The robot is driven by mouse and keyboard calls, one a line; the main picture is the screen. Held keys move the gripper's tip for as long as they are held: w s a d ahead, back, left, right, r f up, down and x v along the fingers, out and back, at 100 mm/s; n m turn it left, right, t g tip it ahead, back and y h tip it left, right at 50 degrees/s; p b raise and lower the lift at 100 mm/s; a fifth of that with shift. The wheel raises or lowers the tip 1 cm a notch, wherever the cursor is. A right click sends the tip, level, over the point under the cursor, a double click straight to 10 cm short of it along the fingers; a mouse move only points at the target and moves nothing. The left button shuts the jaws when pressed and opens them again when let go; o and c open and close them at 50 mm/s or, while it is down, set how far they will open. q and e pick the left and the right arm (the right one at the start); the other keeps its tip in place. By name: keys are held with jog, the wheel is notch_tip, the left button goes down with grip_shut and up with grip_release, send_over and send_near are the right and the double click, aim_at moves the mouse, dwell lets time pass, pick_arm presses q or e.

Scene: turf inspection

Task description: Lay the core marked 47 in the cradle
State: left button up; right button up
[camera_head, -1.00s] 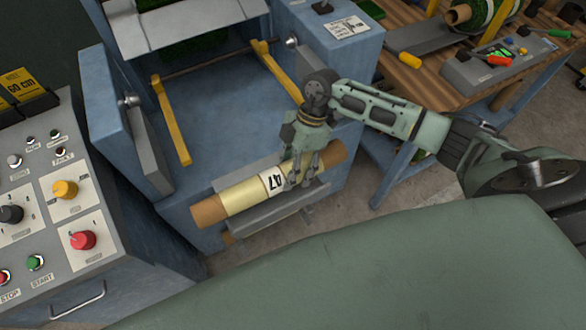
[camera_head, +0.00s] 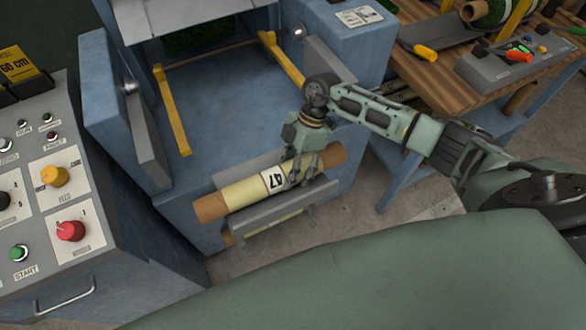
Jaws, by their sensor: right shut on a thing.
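The core marked 47 (camera_head: 240,193) is a cream tube with brown ends and a white label band. It lies across the front of the blue machine, slightly tilted in the picture. My right gripper (camera_head: 301,172) is shut on it, right of the label. The grey metal cradle (camera_head: 290,204) shows as a plate in front of the core and a strip behind it. The core lies between these, at the cradle; I cannot tell whether it rests on it. My left gripper is not in view.
Another pale tube (camera_head: 272,225) shows partly below the cradle. Two yellow arms (camera_head: 172,112) reach forward over the blue machine bed (camera_head: 220,95). A control panel (camera_head: 50,190) stands at left, and a wooden bench (camera_head: 445,75) with tools at right.

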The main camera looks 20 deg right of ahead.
jog(key=o, duration=1.5)
jog(key=shift+o, duration=0.7)
jog(key=v, duration=0.7)
jog(key=shift+d+r, duration=0.1)
jog(key=shift+r, duration=0.2)
